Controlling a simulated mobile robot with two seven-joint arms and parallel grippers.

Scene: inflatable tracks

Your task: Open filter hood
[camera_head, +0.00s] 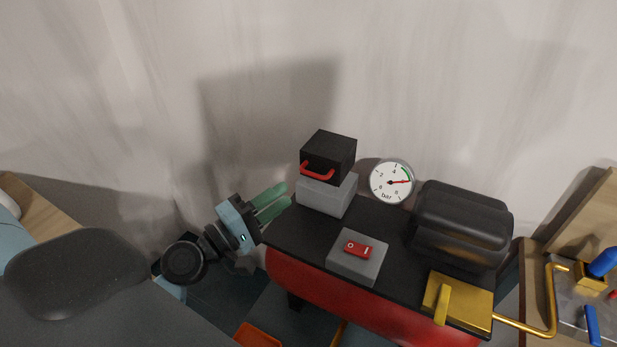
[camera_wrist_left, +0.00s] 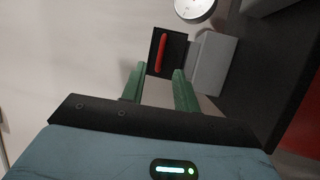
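The filter hood is a black box (camera_head: 330,150) with a red handle (camera_head: 317,171) on its front. It sits on a grey block (camera_head: 327,194) at the left end of the compressor's black top. My left gripper (camera_head: 284,197) is open and empty, just left of and a little below the hood, with its green fingers pointing toward it. In the left wrist view the black hood (camera_wrist_left: 176,52) and its red handle (camera_wrist_left: 161,53) show ahead, beyond and between the fingertips (camera_wrist_left: 157,72). The fingers do not appear to touch the handle. My right gripper is not in view.
A pressure gauge (camera_head: 391,182) stands right of the hood. A grey switch box (camera_head: 355,262) with a red switch, a dark motor (camera_head: 461,225) and a brass block (camera_head: 459,303) with a pipe occupy the compressor top. A wall is behind; free space lies left of the hood.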

